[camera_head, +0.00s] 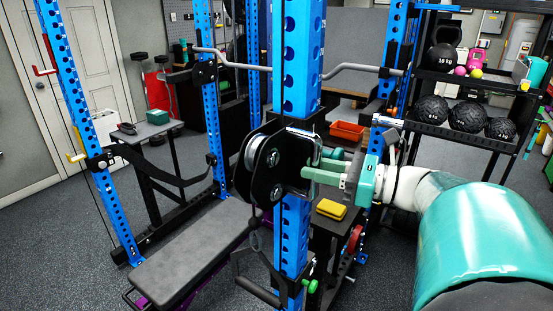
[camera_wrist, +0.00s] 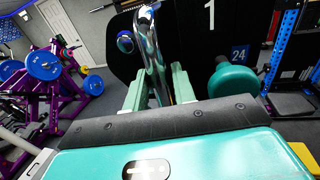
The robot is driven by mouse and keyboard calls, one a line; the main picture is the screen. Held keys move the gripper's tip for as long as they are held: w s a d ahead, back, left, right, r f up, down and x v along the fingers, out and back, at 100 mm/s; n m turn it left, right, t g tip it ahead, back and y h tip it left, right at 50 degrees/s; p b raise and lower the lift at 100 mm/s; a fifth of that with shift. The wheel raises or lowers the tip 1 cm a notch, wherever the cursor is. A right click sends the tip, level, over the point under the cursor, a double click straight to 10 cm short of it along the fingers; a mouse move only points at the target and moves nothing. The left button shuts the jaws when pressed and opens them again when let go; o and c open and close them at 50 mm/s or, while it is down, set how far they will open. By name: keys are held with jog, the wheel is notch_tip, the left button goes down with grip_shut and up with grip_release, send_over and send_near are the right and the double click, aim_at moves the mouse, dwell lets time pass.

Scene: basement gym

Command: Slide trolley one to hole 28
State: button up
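Trolley one (camera_head: 262,160) is a black carriage with a pulley on the near blue upright (camera_head: 296,65). In the wrist view its black plate (camera_wrist: 190,45) bears a white "1". A chrome handle (camera_wrist: 156,50) stands out from it, with a teal knob (camera_wrist: 234,80) to the right. My gripper (camera_head: 310,176) reaches it from the right. A blue "24" label (camera_wrist: 240,54) shows beside the plate. I cannot make out hole 28.
A padded bench (camera_head: 195,252) lies left of the upright. A black stand with a yellow block (camera_head: 331,209) is below my gripper. A ball rack (camera_head: 455,135) stands at the back right. A cable handle (camera_head: 262,285) hangs below the trolley. Open floor lies at the lower left.

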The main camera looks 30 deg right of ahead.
jog(key=shift+w+a, duration=0.3)
grip_shut()
jog(key=shift+r, duration=0.1)
notch_tip(320, 180, up, 20)
dwell(0.4)
grip_release()
